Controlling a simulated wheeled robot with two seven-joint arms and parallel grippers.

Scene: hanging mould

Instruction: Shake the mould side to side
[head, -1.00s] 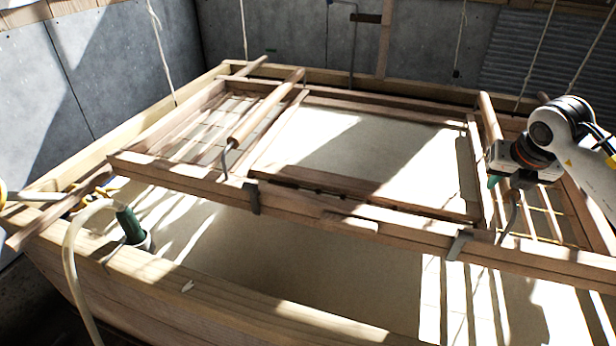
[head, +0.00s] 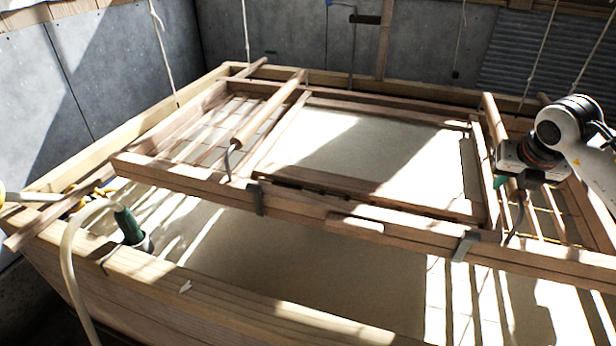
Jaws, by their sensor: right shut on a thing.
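The mould (head: 300,203) is a large wooden frame hanging level on ropes over a wooden vat (head: 230,308). Slatted bays lie at both its ends, and a smaller pale-floored frame (head: 350,184) sits in its middle. A left handle bar (head: 262,113) and a right handle bar (head: 492,119) run front to back across it. My right gripper (head: 507,187) is shut on the right handle bar near its front end; the gripper body hides part of the grip.
A pale hose (head: 71,255) with a green nozzle (head: 130,225) hangs over the vat's front left. Ropes (head: 247,40) rise from the mould. Grey walls (head: 105,60) stand close behind and left. Open space lies between the mould's front rail and the vat's front wall.

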